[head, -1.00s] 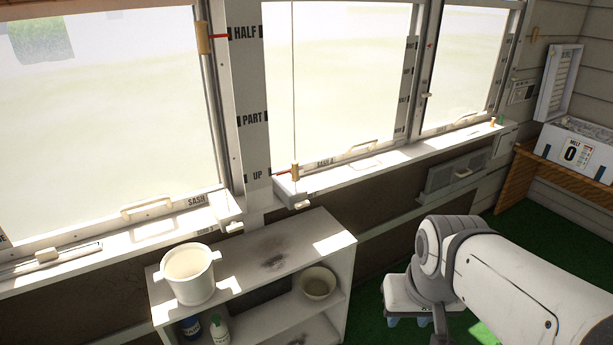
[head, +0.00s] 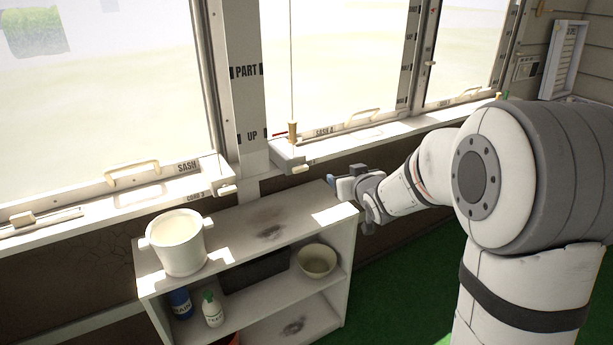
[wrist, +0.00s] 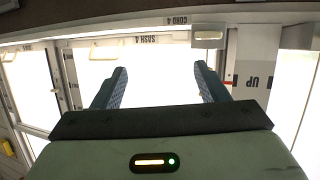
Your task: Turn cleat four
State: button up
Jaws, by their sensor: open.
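Cleat four is a small pale bar (head: 300,169) on the front of the sill, below the middle window in the head view. In the wrist view the cleat (wrist: 208,36) is near the top, beside the CORD 4 label (wrist: 184,21). My gripper (head: 332,180) is a little right of and below the cleat in the head view, over the shelf's right end. In the wrist view my gripper (wrist: 160,70) is open, with nothing between its blue fingers. The cleat is beyond the right finger, apart from it.
A white shelf unit (head: 340,230) stands below, with a white pot (head: 178,243) on top and a bowl (head: 317,260) and bottles inside. A cord with a wooden toggle (head: 293,130) hangs by the post (head: 247,100). Another cleat (head: 228,190) is further left.

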aim_at(303, 169)
jog(key=w+a+f+n+y+b, duration=0.1)
jog(key=w+a+y, duration=0.1)
jog(key=w+a, duration=0.1)
jog(key=w+a+f+n+t+y+b, duration=0.1)
jog(key=w+a+f+y, duration=0.1)
jog(key=w+a, duration=0.2)
jog(key=w+a+f+y+b, duration=0.1)
jog(key=w+a+f, duration=0.1)
jog(key=a, duration=0.3)
jog(key=shift+w+n+y, duration=0.4)
jog(key=shift+w, duration=0.4)
jog(key=shift+r, duration=0.1)
jog(key=shift+c, duration=0.4)
jog(key=c, duration=0.9)
